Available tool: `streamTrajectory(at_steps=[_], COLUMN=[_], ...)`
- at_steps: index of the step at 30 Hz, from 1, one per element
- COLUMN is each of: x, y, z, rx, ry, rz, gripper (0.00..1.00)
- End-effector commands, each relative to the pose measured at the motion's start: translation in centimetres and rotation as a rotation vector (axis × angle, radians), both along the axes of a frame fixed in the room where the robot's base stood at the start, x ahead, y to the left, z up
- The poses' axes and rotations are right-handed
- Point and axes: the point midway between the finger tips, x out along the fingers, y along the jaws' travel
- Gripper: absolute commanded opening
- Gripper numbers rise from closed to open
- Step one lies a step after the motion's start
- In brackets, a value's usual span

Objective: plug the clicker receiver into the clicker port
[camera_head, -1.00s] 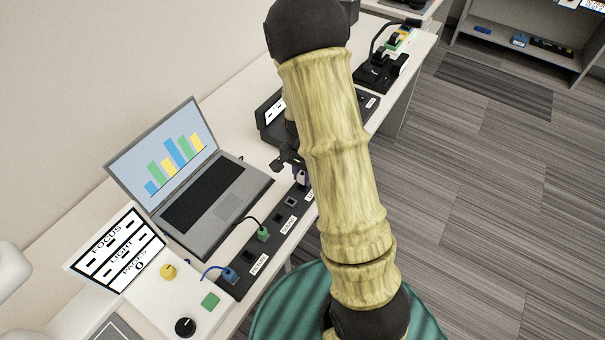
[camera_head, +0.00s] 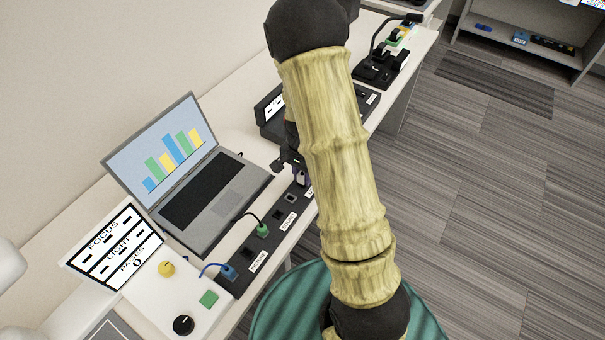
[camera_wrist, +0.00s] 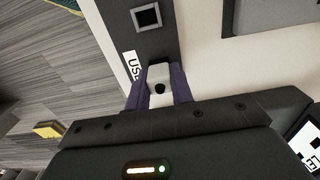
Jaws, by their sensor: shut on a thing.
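My gripper (camera_wrist: 159,90) has purple fingers, shut on a small pale grey block with a dark round spot, which I take to be the clicker receiver (camera_wrist: 157,74). In the wrist view it is over or against the black port strip, beside a white label reading "US…" (camera_wrist: 133,66). I cannot tell whether the receiver is seated in a port. A square port (camera_wrist: 146,17) in the strip shows empty beyond it. In the head view my arm hides much of the gripper at the far part of the port strip (camera_head: 244,251); no clicker label is readable.
A blue plug (camera_head: 228,271) and a green plug (camera_head: 262,230) with cables sit in the strip's near part. An open laptop (camera_head: 211,196) stands just left of the strip. A white panel with knobs (camera_head: 183,300) is at the near end. Black devices stand farther along the table.

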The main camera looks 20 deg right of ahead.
Motion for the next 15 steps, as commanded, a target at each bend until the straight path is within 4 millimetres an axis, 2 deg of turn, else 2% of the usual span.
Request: streamTrajectory(at_steps=[2, 3, 6, 15], x=[0.00, 0.00, 0.00, 0.01], y=[0.00, 0.00, 0.00, -0.01], z=[-0.24, -0.13, -0.12, -0.02], rx=[0.000, 0.000, 0.000, 0.000], ry=[0.000, 0.000, 0.000, 0.000], rz=[0.000, 0.000, 0.000, 0.000], gripper=[0.02, 0.31, 0.48, 0.48])
